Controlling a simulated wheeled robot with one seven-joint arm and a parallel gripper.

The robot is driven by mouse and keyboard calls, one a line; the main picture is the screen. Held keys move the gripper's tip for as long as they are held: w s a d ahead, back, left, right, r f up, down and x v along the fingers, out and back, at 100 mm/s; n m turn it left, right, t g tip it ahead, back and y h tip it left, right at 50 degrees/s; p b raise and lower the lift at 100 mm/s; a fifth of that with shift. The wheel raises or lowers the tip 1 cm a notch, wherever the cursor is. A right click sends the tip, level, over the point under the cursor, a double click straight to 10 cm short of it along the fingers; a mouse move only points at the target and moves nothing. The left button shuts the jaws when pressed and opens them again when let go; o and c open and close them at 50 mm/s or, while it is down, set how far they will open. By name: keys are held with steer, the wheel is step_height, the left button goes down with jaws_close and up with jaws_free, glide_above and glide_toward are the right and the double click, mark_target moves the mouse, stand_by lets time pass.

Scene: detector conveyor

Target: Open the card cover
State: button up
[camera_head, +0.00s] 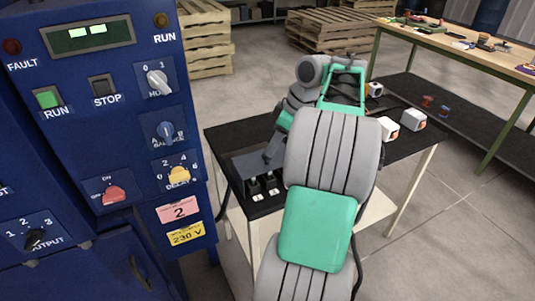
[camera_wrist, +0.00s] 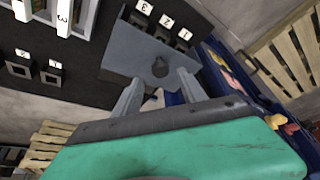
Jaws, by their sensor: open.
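The card cover appears to be a grey plate (camera_wrist: 125,62) with a dark round knob (camera_wrist: 160,67), in the wrist view. Labels 3, 2 and 1 stand in a row just behind its upper edge. My gripper (camera_wrist: 158,80) is open, with one finger on each side of the knob. I cannot tell whether the fingers touch it. In the head view, my gripper (camera_head: 270,158) is low over the dark bench top, beside a grey plate (camera_head: 247,164) that seems to be the same cover. My arm hides part of the bench.
A blue control cabinet (camera_head: 105,130) with knobs and switches stands close on the left. Black sockets (camera_head: 262,184) sit at the bench's near side. White boxes (camera_head: 413,119) lie on its right. Pallets (camera_head: 330,30) and a wooden workbench (camera_head: 470,50) stand farther back.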

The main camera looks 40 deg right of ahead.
mark_target(265, 165)
steer(key=b+x, duration=0.1)
steer(key=x, duration=0.3)
steer(key=shift+w+a+f, duration=0.1)
steer(key=shift+w+a, duration=0.05)
jaws_close()
stand_by(1.2)
